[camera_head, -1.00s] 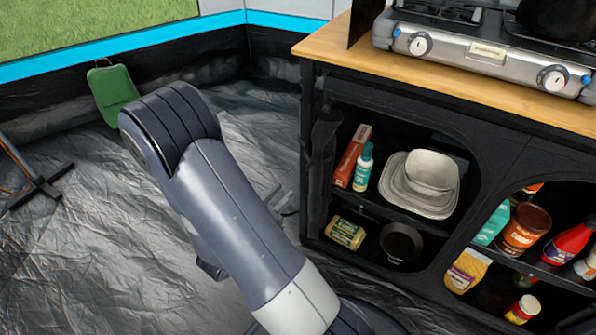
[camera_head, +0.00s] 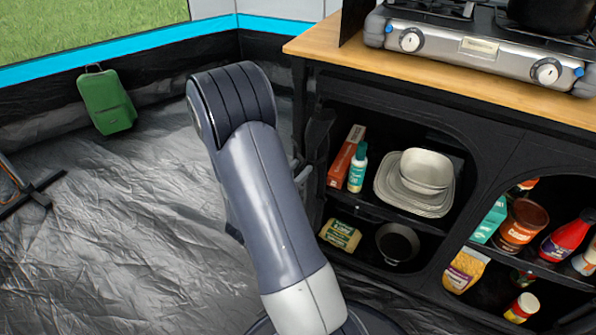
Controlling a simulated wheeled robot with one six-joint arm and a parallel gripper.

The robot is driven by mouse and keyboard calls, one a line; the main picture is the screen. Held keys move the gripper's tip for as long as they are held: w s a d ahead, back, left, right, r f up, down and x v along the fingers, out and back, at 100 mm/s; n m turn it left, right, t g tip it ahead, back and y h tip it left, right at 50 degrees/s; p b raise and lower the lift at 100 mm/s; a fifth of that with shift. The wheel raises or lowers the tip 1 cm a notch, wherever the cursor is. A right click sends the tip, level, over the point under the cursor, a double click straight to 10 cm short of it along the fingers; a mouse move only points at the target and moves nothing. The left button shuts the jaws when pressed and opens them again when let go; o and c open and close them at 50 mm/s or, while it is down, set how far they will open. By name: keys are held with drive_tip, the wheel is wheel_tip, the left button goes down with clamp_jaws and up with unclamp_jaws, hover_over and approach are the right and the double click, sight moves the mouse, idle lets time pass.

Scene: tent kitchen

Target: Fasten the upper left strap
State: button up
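The black camp cabinet (camera_head: 480,140) stands on the right, with open fronts. A dark bunched roll of fabric (camera_head: 318,140) hangs at the upper left of its front opening. I cannot make out a separate strap on it. My arm rises from the bottom middle and bends near the cabinet's left side. A small grey part shows at its right edge, close to the cabinet's left front post; it may belong to my gripper. My fingertips are hidden behind the arm, so whether they are open or shut does not show.
A two-burner stove (camera_head: 480,40) with a black pot (camera_head: 550,15) stands on the wooden top (camera_head: 420,75). Shelves hold dishes (camera_head: 415,185), a pan (camera_head: 397,242), bottles and packets. A green bag (camera_head: 106,103) rests by the tent wall. The floor at left is mostly clear.

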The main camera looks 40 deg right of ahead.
drive_tip(key=shift+c, duration=0.6)
clamp_jaws()
